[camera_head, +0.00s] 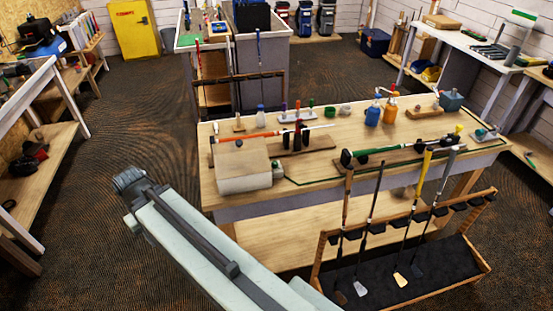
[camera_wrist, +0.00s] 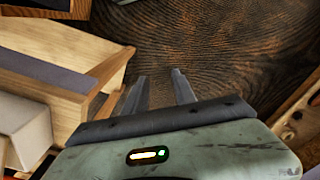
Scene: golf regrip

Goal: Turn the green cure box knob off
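A larger beige box (camera_head: 243,170) sits at the bench's near left corner. My gripper (camera_wrist: 158,82) shows in the wrist view with its two dark fingers apart and nothing between them. It points over the dark floor, away from the teal box.
A club rack (camera_head: 480,262) holding several clubs stands before the bench. Bottles, including an orange one (camera_head: 390,110), and clubs crowd the benchtop. A yellow cabinet (camera_head: 135,30) stands at the back. A white-topped shelf (camera_head: 495,65) lines the right wall. Floor (camera_head: 120,110) left of the bench is clear.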

